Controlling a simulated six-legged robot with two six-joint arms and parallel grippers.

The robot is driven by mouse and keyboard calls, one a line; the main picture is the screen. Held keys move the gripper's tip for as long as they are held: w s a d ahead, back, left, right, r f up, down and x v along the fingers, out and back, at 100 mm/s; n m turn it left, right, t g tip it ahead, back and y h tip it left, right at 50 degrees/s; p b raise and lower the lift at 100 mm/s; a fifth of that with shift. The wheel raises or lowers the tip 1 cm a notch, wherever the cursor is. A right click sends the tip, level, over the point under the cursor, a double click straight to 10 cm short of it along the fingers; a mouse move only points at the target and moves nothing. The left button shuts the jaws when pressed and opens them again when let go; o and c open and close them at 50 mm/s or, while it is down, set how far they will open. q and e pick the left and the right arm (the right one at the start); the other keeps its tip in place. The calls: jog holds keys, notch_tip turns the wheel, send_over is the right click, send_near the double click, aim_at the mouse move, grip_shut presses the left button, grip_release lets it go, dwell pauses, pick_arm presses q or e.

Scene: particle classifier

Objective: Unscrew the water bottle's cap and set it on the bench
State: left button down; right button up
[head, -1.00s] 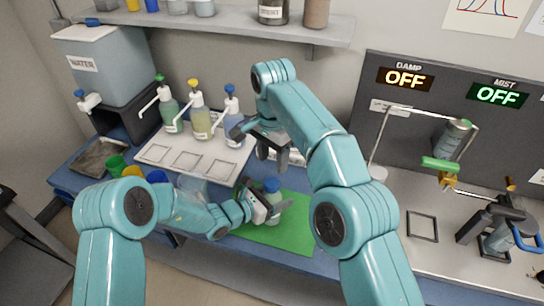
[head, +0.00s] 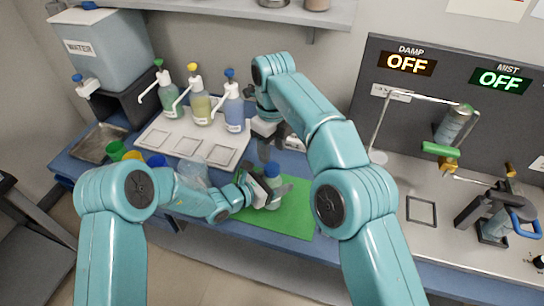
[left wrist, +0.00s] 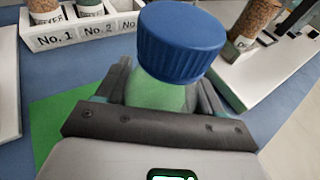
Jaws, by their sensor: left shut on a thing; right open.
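The water bottle (head: 273,199) stands upright over the green mat (head: 297,226), with its blue cap (head: 273,170) on top. In the left wrist view the ribbed blue cap (left wrist: 182,45) sits on the pale green bottle (left wrist: 160,92). My left gripper (head: 268,193) is shut around the bottle's body below the cap; its fingers also show on both sides in the left wrist view (left wrist: 160,98). My right gripper (head: 274,152) is open and points down just above the cap. Whether its fingers touch the cap I cannot tell.
Pump bottles (head: 200,105) stand on a white tray (head: 216,154) behind and left. Coloured cups (head: 116,150) stand at the left. A panel (head: 450,90) and a metal stand (head: 384,125) are at the right. The green mat's front right part is bare.

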aim_at(272, 167)
notch_tip(272, 167, down, 6)
jog(key=shift+s+f, duration=0.1)
jog(key=shift+c, duration=0.3)
